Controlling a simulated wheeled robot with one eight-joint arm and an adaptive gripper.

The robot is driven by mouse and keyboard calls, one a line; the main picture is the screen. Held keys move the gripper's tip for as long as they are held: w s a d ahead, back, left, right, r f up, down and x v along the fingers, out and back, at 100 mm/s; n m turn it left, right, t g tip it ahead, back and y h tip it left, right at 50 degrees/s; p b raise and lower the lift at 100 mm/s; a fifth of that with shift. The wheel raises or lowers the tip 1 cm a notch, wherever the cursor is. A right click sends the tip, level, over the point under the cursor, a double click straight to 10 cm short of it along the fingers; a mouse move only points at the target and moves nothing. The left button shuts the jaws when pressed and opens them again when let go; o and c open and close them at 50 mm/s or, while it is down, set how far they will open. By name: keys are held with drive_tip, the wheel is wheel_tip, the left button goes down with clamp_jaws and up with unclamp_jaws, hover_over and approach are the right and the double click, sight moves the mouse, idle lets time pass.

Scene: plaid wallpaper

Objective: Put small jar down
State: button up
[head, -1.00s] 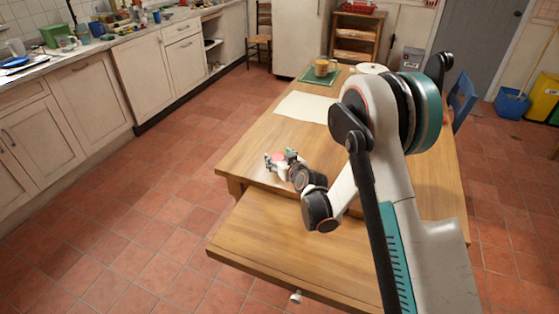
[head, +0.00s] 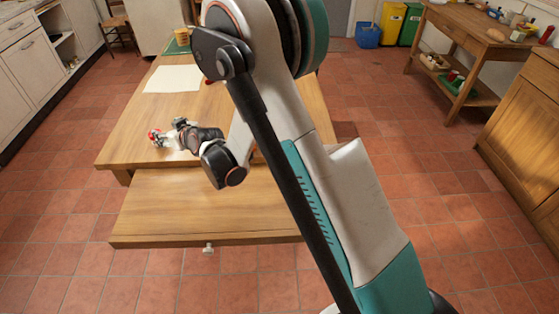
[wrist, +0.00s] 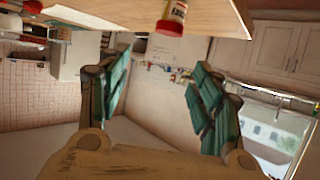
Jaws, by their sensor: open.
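The small jar (wrist: 178,12), with a red lid and a label, stands near the edge of the wooden table (wrist: 110,8) in the wrist view, which looks upside down.
A pulled-out wooden leaf (head: 200,205) with a knob is at the front. Tiled floor is clear to the left.

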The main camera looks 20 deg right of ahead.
drive_tip(key=s+d+r+m+g+h, duration=0.1)
drive_tip(key=s+d+r, duration=0.5)
drive_tip(key=s+r, duration=0.2)
drive_tip(key=s+d+r+m+g+h, duration=0.1)
drive_tip(key=s+d+r+h, duration=0.1)
drive_tip(key=s+d+r, duration=0.5)
drive_tip(key=s+d+m+g+h, duration=0.1)
drive_tip(key=s+d, duration=0.3)
drive_tip(key=s, duration=0.9)
drive_tip(key=s+d+m+g+h, duration=0.1)
drive_tip(key=s+d, duration=0.4)
drive_tip(key=s, duration=0.8)
drive_tip(key=shift+s+d+m+g+h, duration=0.2)
drive_tip(key=shift+s+m+g+h, duration=0.1)
drive_tip(key=shift+g, duration=0.4)
drive_tip(key=shift+f, duration=0.1)
